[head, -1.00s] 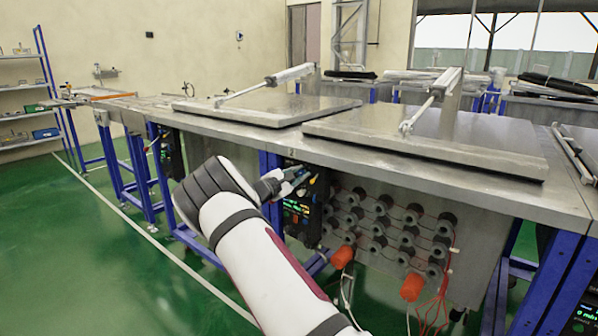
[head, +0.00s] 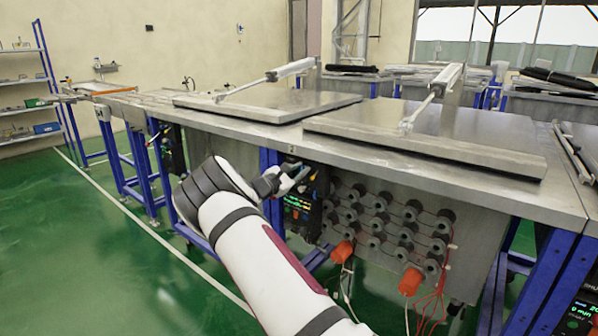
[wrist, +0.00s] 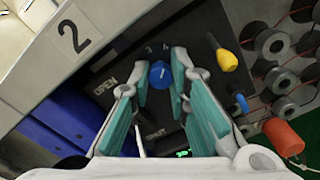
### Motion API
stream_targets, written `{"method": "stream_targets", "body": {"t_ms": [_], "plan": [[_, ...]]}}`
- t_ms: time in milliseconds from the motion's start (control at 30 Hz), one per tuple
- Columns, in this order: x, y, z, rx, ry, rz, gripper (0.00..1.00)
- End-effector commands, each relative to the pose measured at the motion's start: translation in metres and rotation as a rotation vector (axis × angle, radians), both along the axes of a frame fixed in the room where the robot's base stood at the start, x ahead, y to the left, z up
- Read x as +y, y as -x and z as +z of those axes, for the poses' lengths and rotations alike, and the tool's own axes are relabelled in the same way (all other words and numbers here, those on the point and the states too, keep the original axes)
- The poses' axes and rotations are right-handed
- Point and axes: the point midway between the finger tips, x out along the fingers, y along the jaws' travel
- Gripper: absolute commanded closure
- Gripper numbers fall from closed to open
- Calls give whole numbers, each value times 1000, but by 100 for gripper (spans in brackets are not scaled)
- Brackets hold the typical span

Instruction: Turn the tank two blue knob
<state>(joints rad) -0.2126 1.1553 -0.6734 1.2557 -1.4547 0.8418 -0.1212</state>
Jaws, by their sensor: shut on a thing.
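A blue knob (wrist: 160,75) is on the dark control panel (wrist: 112,78) between the words OPEN and SHUT in the wrist view. A label with the number 2 (wrist: 74,36) is at upper left. My gripper (wrist: 162,70), with teal finger pads, has one finger on each side of the blue knob and is shut on it. In the head view my gripper (head: 291,180) is at the panel (head: 298,206) under the table's front edge, and the knob is hidden there.
A yellow knob (wrist: 226,60) and another blue part (wrist: 240,103) are right of my fingers. Several grey cylindrical fittings (head: 375,225) with red wires and an orange plug (head: 342,251) are beside the panel. The steel table edge (head: 330,155) runs above my gripper. Green floor is open at left.

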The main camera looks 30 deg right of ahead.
Motion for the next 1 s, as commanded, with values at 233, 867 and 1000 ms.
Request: {"method": "stream_targets", "body": {"t_ms": [233,867,1000], "plan": [[1,0,-3,2,-4,1,62],[53,18,-1,1,-3,3,62],[79,28,-2,2,-3,2,62]]}}
